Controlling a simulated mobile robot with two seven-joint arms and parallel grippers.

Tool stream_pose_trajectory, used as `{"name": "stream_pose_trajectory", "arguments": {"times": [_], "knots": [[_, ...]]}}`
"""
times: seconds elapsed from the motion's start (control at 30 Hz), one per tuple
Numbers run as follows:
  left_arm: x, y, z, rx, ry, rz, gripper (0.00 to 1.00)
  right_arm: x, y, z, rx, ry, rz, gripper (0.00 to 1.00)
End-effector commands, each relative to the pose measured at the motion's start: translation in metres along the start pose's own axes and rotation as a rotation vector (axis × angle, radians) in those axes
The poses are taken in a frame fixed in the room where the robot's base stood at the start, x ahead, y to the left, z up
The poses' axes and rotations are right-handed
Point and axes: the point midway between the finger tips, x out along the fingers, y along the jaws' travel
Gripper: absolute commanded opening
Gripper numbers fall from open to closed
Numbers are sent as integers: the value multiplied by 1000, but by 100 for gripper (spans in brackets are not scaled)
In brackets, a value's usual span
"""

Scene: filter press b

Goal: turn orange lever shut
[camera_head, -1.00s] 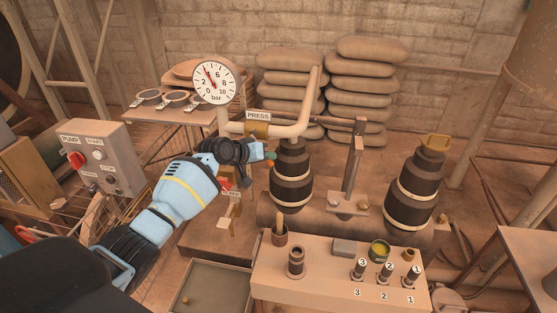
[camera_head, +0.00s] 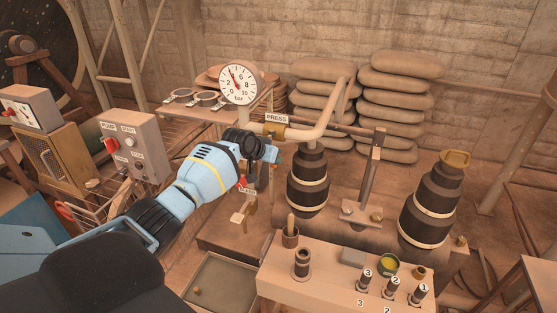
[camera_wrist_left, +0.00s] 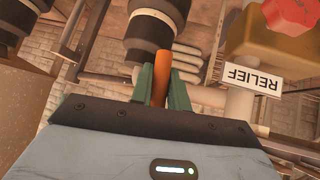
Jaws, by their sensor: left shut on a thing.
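In the left wrist view, the orange lever (camera_wrist_left: 160,82) stands between the two green fingers of my left gripper (camera_wrist_left: 162,88), which is shut on it. In the head view, my left gripper (camera_head: 275,155) reaches in from the left, just below the PRESS label (camera_head: 277,119) and left of a dark ribbed post. The orange lever is hidden by the gripper there. My right gripper is not in view.
A RELIEF label (camera_wrist_left: 252,76) and a red knob (camera_wrist_left: 294,14) are close to the right of my fingers in the wrist view. The dark ribbed post (camera_head: 308,182), pressure gauge (camera_head: 239,84), pump box (camera_head: 130,145) and front bench (camera_head: 330,265) surround the arm.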

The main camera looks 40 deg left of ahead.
Motion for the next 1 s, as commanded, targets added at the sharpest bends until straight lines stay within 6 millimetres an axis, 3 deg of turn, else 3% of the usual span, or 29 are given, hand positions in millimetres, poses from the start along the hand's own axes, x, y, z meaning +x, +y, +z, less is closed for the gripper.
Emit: {"name": "stream_pose_trajectory", "arguments": {"times": [0.3,0.83,0.87,1.0], "knots": [[-2,-12,-2,73,-20,-72,0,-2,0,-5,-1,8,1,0],[-2,-15,0,92,-26,-90,0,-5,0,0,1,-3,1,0],[-2,-15,0,92,-26,-90,18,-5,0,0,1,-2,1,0],[-2,-15,0,91,-26,-90,37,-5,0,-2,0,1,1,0]]}}
